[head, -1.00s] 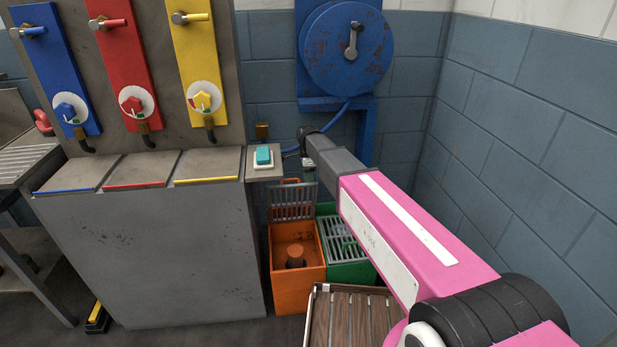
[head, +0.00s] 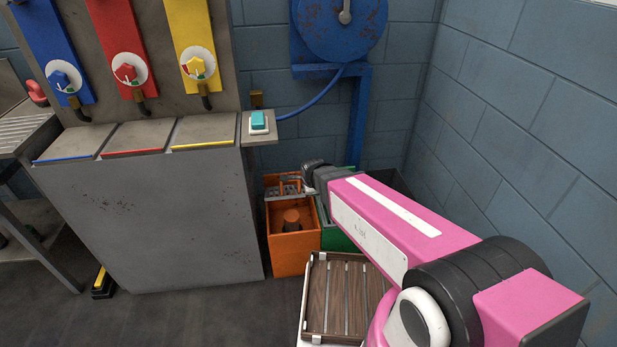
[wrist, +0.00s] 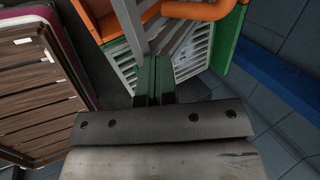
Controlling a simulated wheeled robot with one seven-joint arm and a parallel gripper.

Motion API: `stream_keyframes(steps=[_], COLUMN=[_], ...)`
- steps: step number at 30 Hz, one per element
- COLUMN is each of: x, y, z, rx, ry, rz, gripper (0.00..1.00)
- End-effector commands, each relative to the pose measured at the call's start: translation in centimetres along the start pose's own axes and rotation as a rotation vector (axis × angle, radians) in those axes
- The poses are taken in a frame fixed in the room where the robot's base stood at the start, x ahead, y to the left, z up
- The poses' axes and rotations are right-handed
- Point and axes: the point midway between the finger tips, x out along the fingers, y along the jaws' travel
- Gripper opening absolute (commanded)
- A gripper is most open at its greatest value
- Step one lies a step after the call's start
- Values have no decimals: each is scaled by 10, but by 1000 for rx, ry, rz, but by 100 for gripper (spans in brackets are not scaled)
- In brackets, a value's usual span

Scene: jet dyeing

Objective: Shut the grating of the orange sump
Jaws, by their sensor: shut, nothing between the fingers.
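The orange sump (head: 293,252) stands on the floor beside the grey machine in the head view, its front part open with an orange-brown plug inside. Its grating (head: 281,187) is at the back edge, tilted up; my arm partly hides it and its exact angle is unclear. In the wrist view an orange handle bar (wrist: 200,10) and part of an orange wall (wrist: 98,15) show at the top. My gripper (wrist: 153,82) is shut and empty, with dark green fingers, close to grating bars. I cannot tell whether it touches them. In the head view its fingers are hard to make out beside the grating.
The green sump (head: 338,238) adjoins the orange one on the right, largely behind my arm. The grey machine (head: 160,215) borders the left; block walls (head: 510,130) close the back and right.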

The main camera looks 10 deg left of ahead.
Motion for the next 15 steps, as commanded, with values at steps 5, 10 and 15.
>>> stream_keyframes(steps=[5,10,15], x=[16,34,56], y=[27,48,70], z=[0,0,0], rx=[-1,0,-1], ry=[1,1,1], rz=[-77,-74,-74], gripper=[0,0,0])
